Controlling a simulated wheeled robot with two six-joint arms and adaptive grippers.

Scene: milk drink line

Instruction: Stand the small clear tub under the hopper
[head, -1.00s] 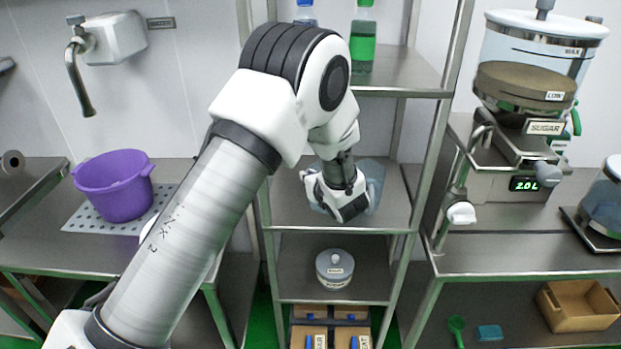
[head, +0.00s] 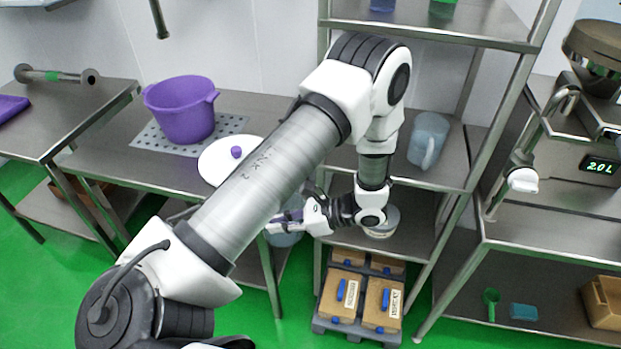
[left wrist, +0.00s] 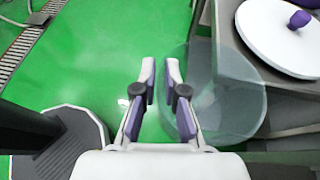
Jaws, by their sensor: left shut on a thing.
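My left gripper (head: 273,228) is low in front of the shelf rack, beside the side table's edge. It is shut on the small clear tub (left wrist: 235,105), which hangs to the right of the fingers in the left wrist view, above the green floor. In the head view the tub (head: 287,239) is mostly hidden behind the gripper and arm. The hopper (head: 597,45) is at the upper right, cut off by the frame edge. Its stand carries a green 2.0 L display (head: 599,167). My right gripper is not in view.
A clear jug (head: 428,140) stands on the middle shelf, with a lidded pot (head: 383,222) below. A purple bucket (head: 185,110) and white lid (head: 222,160) lie on the left table. A tap-like spout (head: 522,180) juts out at the right bench. Boxes (head: 340,296) stand low.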

